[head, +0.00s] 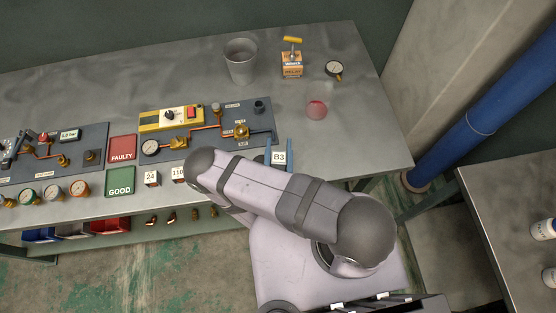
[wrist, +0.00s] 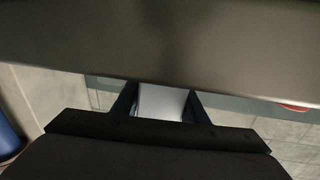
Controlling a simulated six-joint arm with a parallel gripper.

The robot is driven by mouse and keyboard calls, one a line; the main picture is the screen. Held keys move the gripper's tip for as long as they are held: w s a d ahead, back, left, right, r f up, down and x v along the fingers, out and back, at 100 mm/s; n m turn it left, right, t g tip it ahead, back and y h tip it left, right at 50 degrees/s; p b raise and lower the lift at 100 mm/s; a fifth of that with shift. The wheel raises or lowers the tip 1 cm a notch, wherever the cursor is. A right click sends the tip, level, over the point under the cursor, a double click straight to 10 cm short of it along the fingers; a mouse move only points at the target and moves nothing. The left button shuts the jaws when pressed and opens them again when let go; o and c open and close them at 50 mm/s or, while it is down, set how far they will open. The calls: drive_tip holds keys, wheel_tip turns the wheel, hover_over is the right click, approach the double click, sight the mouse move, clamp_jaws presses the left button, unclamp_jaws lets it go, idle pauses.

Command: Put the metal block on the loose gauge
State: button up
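The loose gauge (head: 334,69), a small round dial with a dark rim, lies on the bench at the back right, apart from the panels. My gripper (head: 279,153) has blue fingers and is at the bench's front edge, right of the panel. Between its fingers is a block with a pale face marked B3 (head: 278,158). In the wrist view the pale block (wrist: 162,102) fills the space between my two dark blue fingers, which look closed on its sides. Whether it is metal cannot be told from its face. The gauge does not show in the wrist view.
An orange box with a yellow-handled tool (head: 292,64), a grey bucket (head: 240,62) and a clear cup with red contents (head: 317,103) stand near the gauge. Blocks marked 24 (head: 151,178) and 110 (head: 178,173) sit at the front edge. The bench right of the cup is clear.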

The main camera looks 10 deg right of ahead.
clamp_jaws()
drive_tip(key=shift+r, duration=0.1)
drive_tip(key=shift+r+p, duration=3.65)
drive_tip(key=shift+r, duration=1.3)
drive_tip(key=w+d+f+m+g+h+b, duration=0.1)
drive_tip(key=w+d+m+h+b, duration=0.1)
drive_tip(key=d+h+b, duration=0.3)
drive_tip(key=d+m+b, duration=0.1)
drive_tip(key=b, duration=0.3)
drive_tip(key=shift+w+d+f+g+b, duration=0.25)
drive_tip(key=shift+d+f+g+b, duration=0.05)
drive_tip(key=shift+d+g+b, duration=0.1)
